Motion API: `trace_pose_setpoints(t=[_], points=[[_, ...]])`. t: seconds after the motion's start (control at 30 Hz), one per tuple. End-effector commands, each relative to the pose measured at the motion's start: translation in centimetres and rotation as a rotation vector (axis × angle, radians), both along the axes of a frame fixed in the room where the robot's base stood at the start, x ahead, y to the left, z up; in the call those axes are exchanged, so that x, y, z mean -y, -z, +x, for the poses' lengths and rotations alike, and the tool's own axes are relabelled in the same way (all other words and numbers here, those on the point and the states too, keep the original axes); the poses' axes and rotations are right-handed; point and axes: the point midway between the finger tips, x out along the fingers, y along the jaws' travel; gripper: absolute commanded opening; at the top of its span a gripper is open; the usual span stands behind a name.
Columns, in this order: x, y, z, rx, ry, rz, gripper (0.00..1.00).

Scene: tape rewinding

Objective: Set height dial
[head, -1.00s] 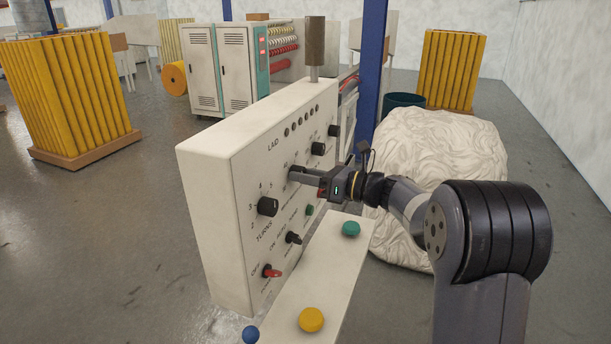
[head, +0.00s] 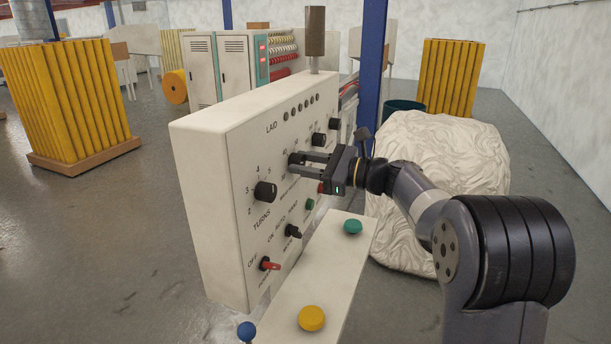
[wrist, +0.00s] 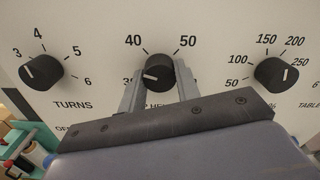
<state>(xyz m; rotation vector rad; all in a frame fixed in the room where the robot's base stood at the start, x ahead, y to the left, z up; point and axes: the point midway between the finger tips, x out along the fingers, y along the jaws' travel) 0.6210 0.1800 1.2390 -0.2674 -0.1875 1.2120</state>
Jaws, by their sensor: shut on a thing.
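The height dial (wrist: 158,66) is a round black knob with a white pointer line, in the middle of the wrist view. In the head view my gripper (head: 299,165) reaches the panel from the right, and the dial is mostly hidden by the fingers.
The white control panel (head: 217,150) carries other knobs close by: the turns dial (head: 265,192) at left and another dial (wrist: 277,74) at right. A red switch (head: 270,265) is lower. A ledge in front bears a green button (head: 352,227) and a yellow button (head: 311,318).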

Motion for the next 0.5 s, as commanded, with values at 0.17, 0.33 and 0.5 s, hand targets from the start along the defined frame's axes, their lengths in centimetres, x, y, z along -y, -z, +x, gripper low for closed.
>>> trace_pose_setpoints(t=[0.17, 0.33, 0.5], points=[[0.02, 0.47, 0.0, 0.16, 0.001, -0.058, 0.08], [0.03, 0.46, 0.03, 0.312, 0.001, -0.112, 0.08], [0.04, 0.46, 0.04, 0.458, 0.0, -0.166, 0.08]])
